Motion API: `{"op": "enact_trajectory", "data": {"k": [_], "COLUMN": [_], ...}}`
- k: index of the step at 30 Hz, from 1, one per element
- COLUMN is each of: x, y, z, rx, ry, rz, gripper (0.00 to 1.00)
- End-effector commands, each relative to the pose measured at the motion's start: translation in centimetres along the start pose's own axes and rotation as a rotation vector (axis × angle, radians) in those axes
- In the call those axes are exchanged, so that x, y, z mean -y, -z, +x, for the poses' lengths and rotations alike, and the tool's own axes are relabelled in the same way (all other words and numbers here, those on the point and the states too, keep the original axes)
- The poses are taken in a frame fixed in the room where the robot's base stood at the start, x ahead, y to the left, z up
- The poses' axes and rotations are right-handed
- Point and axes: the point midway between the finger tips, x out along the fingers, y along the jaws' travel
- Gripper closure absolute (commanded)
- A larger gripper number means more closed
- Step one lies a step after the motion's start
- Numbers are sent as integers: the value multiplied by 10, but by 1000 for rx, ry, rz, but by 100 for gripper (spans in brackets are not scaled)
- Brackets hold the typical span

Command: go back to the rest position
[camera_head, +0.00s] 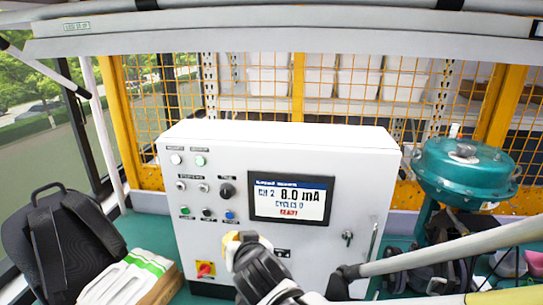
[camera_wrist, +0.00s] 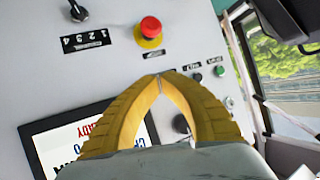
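My gripper (camera_head: 238,243) is in front of the lower middle of a white control cabinet (camera_head: 330,150), below its screen (camera_head: 291,200). In the wrist view the two yellow fingers of my gripper (camera_wrist: 162,76) arch together and their tips meet. I see nothing held between them. The screen reads channel 2, 8.0 mA, cycles 0. It shows upside down in the wrist view (camera_wrist: 50,150), partly hidden by a finger. I cannot tell how far the fingertips are from the panel.
A red emergency knob (camera_head: 206,269) sits low on the panel, with several buttons and a black knob (camera_head: 227,191) above. A teal valve actuator (camera_head: 465,170) stands right. A black backpack (camera_head: 65,240) and white-green packs (camera_head: 125,280) lie left. Yellow mesh fencing stands behind.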

Motion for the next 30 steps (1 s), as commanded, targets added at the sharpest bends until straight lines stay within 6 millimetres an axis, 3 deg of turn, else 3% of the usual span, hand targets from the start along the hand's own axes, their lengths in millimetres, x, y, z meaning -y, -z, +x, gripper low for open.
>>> {"op": "enact_trajectory", "data": {"k": [1, 6, 9, 12, 15, 20, 30], "x": [-34, -136, -182, -214, -233, -243, -244], "y": [-7, -36, -66, -101, -133, -167, -175], "z": [-9, -63, -101, -139, -170, -199, -208], "rx": [25, 153, 235, 313, 377, 439, 458], "ry": [-49, -195, -256, -295, -313, -317, -314], "rz": [7, 17, 32, 48, 65, 83, 85], "gripper": [100, 100, 100, 100, 100, 100, 100]}}
